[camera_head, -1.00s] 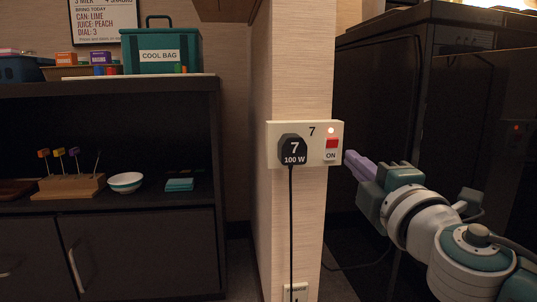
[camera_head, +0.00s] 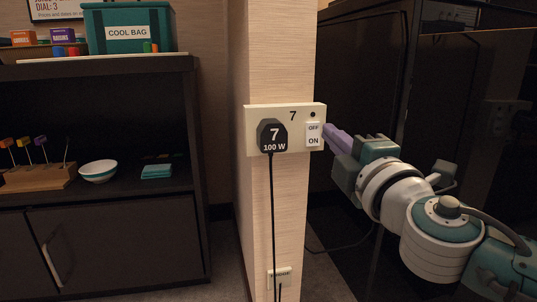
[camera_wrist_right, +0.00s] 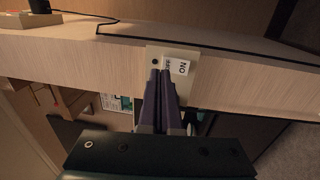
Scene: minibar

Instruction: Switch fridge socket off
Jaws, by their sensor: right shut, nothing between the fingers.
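The socket plate numbered 7 (camera_head: 252,143) is on the narrow wooden wall end in the head view. A black plug (camera_head: 272,135) marked "7" and "100 W" sits in it. The rocker switch (camera_head: 314,134) reads OFF above ON and shows a white face. The small indicator (camera_head: 313,114) above it is dark. My right gripper (camera_head: 329,132) is shut and empty, its purple fingertips at the plate's right edge beside the switch. In the right wrist view the fingertips (camera_wrist_right: 162,74) overlap the plate, next to the switch (camera_wrist_right: 182,67); whether they touch is unclear. My left gripper is out of view.
A black cord (camera_head: 272,220) hangs from the plug past a lower socket (camera_head: 279,276). A dark shelf unit (camera_head: 100,68) with a cool bag (camera_head: 127,32) stands left. A large black cabinet (camera_head: 362,75) stands right, behind my right arm.

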